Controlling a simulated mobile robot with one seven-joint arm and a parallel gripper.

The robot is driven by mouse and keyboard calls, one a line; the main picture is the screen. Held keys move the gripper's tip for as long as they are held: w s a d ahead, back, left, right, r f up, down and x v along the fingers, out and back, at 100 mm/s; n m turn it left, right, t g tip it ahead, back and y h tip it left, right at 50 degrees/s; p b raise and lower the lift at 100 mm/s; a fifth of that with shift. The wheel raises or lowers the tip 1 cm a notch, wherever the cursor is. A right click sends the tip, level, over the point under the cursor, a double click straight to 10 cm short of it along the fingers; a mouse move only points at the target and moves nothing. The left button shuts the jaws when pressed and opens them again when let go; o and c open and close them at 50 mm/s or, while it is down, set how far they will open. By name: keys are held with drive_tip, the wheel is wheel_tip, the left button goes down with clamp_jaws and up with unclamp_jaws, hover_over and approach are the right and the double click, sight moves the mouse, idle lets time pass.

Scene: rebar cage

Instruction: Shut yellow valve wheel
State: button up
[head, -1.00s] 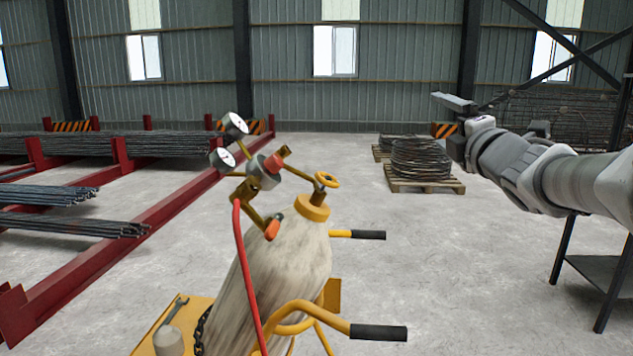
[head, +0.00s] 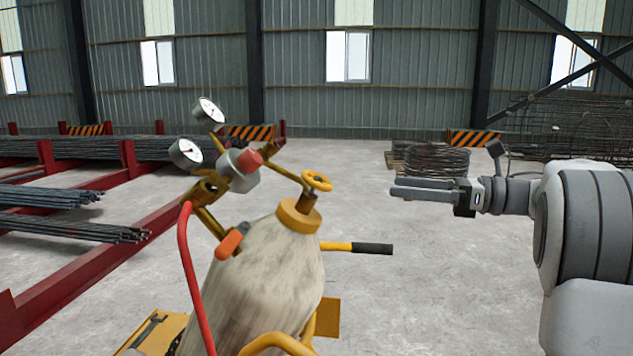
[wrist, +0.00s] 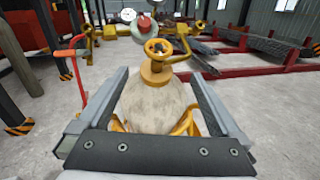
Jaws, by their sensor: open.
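The yellow valve wheel (head: 317,181) sits on top of a tilted, pale, worn gas cylinder (head: 265,275), above its yellow collar. It also shows in the wrist view (wrist: 158,49), upper middle, beyond the fingertips and between their lines. My gripper (head: 392,189) is to the right of the wheel in the head view, at about its height, with fingers pointing left toward it. In the wrist view the fingers (wrist: 158,80) are spread apart and hold nothing. A clear gap lies between fingertips and wheel in the head view.
A regulator (head: 238,170) with two gauges and a red hose (head: 190,270) adjoins the wheel on the left. A black-gripped cart handle (head: 372,249) sticks out right, below my gripper. Red racks with rebar stand at left. Open floor lies behind the cylinder.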

sight(320, 180)
drive_tip(key=x, duration=1.7)
drive_tip(key=shift+s+a, duration=0.15)
drive_tip(key=shift+a, duration=0.1)
drive_tip(key=shift+c, duration=0.3)
drive_tip(key=c, duration=1.1)
